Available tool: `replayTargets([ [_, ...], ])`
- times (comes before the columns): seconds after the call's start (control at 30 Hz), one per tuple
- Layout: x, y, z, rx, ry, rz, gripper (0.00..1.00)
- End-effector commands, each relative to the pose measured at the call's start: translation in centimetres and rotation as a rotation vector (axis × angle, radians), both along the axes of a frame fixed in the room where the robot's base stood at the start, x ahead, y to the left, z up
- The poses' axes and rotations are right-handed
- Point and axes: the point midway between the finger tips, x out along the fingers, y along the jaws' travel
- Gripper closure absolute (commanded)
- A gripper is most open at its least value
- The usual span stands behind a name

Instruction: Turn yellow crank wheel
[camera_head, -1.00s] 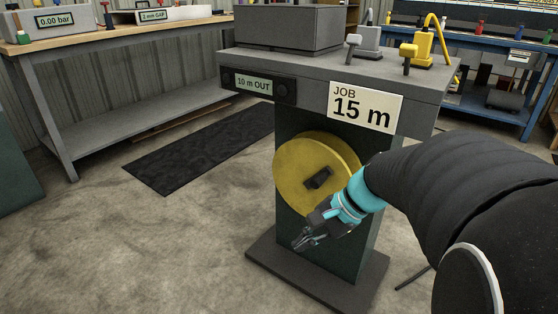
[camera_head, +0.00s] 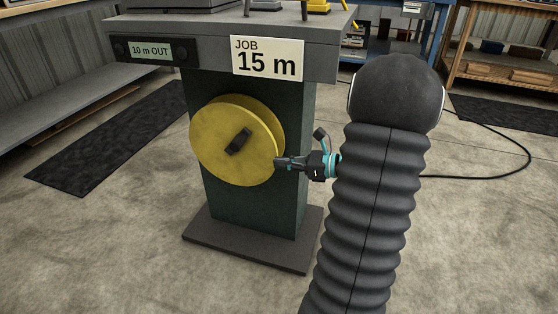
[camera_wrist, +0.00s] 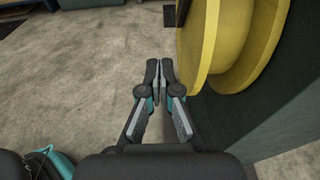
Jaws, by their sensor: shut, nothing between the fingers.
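The yellow crank wheel (camera_head: 220,155) is mounted on the front of a dark green pedestal (camera_head: 262,205), with a dark handle block (camera_head: 239,141) near its middle. In the wrist view the wheel's rim (camera_wrist: 196,45) fills the upper right. My gripper (camera_head: 279,162) is at the wheel's right edge in the head view. In the wrist view my gripper (camera_wrist: 160,66) has its fingertips close together with nothing between them, just left of the rim. I cannot tell whether it touches the wheel.
A display (camera_head: 151,50) reads "10 m OUT" and a sign (camera_head: 267,59) reads "JOB 15 m" on the pedestal top. A grey bench (camera_head: 60,90) stands at left and a dark mat (camera_head: 110,135) lies on the floor. A black cable (camera_head: 500,170) runs across the floor at right.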

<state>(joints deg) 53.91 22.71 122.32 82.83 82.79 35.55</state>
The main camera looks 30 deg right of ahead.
Motion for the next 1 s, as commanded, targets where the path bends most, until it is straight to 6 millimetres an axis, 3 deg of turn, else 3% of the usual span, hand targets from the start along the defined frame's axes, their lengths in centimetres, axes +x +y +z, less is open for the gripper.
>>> replayTargets([
  [0.4, 6.1, 4.9, -1.5, -0.001, 0.002, 0.006, 1.00],
  [0.63, 6.9, 5.4, 1.6, -0.004, -0.002, 0.003, 1.00],
  [1.0, 7.2, 5.6, 2.3, -0.003, 0.001, 0.002, 1.00],
])
